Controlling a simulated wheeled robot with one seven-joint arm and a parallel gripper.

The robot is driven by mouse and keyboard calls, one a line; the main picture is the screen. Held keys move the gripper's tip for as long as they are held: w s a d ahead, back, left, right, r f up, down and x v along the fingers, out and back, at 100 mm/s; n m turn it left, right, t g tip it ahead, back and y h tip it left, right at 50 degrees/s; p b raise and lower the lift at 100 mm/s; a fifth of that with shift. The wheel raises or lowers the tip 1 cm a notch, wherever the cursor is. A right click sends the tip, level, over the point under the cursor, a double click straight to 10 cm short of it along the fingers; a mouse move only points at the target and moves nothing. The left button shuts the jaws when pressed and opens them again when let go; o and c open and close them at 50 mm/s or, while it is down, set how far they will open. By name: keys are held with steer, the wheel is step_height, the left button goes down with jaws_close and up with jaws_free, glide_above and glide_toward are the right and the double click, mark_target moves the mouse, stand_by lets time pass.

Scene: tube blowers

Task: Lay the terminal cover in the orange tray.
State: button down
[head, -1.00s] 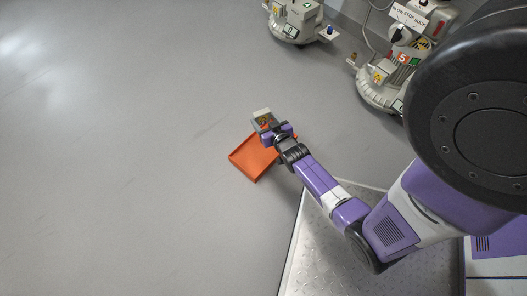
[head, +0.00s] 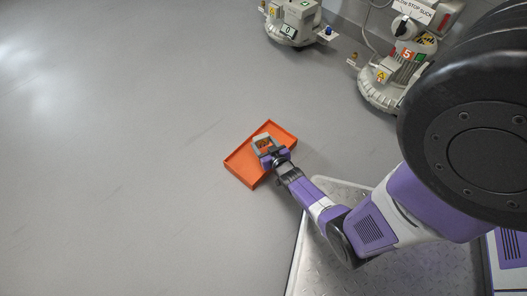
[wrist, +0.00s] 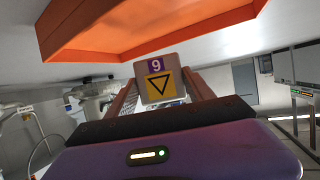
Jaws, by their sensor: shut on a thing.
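The orange tray (head: 240,169) lies on the grey floor near the middle of the head view. In the wrist view its orange wall and floor (wrist: 130,35) fill the top. My gripper (head: 268,153) is over the tray in the head view. It is shut on the terminal cover (head: 262,141), a small grey box-like piece. In the wrist view the cover (wrist: 160,84) sits between the two fingers and shows a purple 9 label and a yellow warning triangle. Its exact height over the tray floor cannot be told.
A grey tube blower with a 0 label (head: 295,22) stands at the top. Another blower with a 5 label (head: 395,70) stands to its right. A metal tread plate (head: 330,255) lies at the lower middle. The floor left of the tray is clear.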

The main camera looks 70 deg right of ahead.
step_height(320, 180, down, 4)
steer(key=b, duration=0.2)
steer(key=shift+f+b, duration=0.1)
steer(key=shift+b, duration=0.3)
steer(key=shift+f, duration=0.45)
steer(key=shift+c, duration=1.9)
jaws_free()
steer(key=shift+r, duration=0.1)
